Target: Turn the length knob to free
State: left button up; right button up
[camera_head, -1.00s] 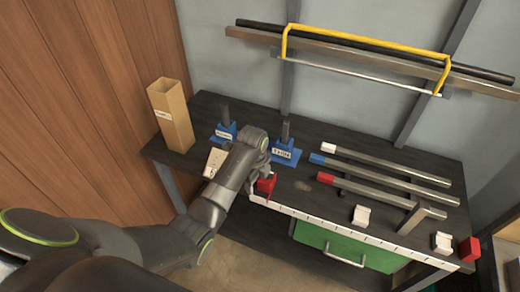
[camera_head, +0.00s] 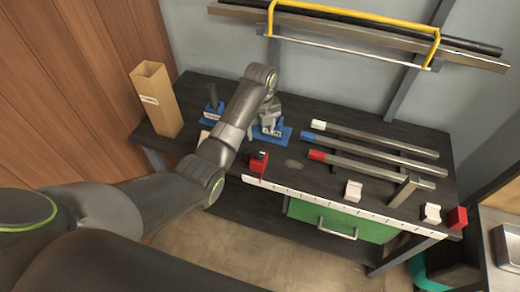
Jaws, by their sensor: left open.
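A red block with a dark top piece (camera_head: 258,161) stands at the left end of the white marked strip (camera_head: 340,208) along the table's front edge. The dark piece may be the length knob; its setting is too small to read. My left gripper (camera_head: 268,123) is open behind the red block and apart from it. It is over the labelled blue base (camera_head: 283,133) and hides most of that base and its post. Whether it touches the post I cannot tell. My right gripper is not in view.
Several bars with coloured ends (camera_head: 375,141) lie at the right of the dark table. A second blue base (camera_head: 209,115) and a tall cardboard box (camera_head: 158,100) stand at the left. White blocks (camera_head: 353,190) and another red block (camera_head: 457,217) are near the front edge.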

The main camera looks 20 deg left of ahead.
aim_at(260, 152)
pick_arm(q)
notch_tip(260, 152, down, 10)
jog(key=shift+s+f, duration=0.1)
dwell(0.4)
jog(key=c, duration=1)
